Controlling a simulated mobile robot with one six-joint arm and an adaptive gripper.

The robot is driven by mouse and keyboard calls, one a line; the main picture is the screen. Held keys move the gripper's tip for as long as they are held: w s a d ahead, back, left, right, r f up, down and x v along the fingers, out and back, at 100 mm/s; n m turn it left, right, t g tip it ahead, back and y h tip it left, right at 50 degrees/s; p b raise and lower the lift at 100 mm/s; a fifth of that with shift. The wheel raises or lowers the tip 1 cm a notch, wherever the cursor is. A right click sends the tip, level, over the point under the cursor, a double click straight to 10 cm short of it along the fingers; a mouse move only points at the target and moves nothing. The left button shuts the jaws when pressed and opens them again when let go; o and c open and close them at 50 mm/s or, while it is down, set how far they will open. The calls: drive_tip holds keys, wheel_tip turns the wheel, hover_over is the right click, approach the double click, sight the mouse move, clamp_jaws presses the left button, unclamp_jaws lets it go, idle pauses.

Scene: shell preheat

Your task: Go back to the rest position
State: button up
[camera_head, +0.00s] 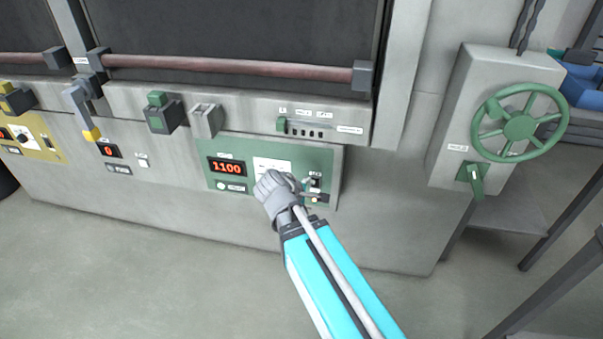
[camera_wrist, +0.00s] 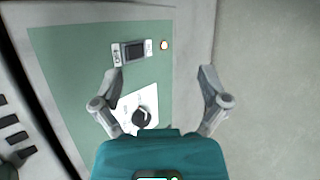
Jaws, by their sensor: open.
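My gripper (camera_wrist: 160,85) is open and empty in the wrist view, its two fingers spread in front of the green control panel (camera_wrist: 75,60). A black knob (camera_wrist: 145,117) on a white plate sits low between the fingers. A black rocker switch (camera_wrist: 134,51) and a small lit lamp (camera_wrist: 164,45) are above it. In the head view my arm reaches up to the green panel (camera_head: 210,150), which has a red display (camera_head: 227,168) reading 1100. The wrist hides part of the panel there, and the fingertips are hard to make out.
A green handwheel (camera_head: 519,126) and a green lever (camera_head: 474,177) are on a grey box at the right. A slider (camera_head: 282,125) sits above the panel. A yellow panel (camera_head: 35,135) is at the far left. A metal table stands at the right. The floor in front is clear.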

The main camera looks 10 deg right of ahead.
drive_tip(key=s+d+f+m+g+y, duration=0.3)
drive_tip(key=s+f+m+g+y, duration=0.35)
drive_tip(key=m, duration=0.55)
wheel_tip(320, 180, up, 20)
drive_tip(key=s+p, duration=0.1)
drive_tip(key=p, duration=1.8)
drive_tip(key=shift+s+a+r+t+y+p, duration=0.2)
drive_tip(key=shift+s+t+y+p, duration=0.15)
drive_tip(key=shift+t+y, duration=0.1)
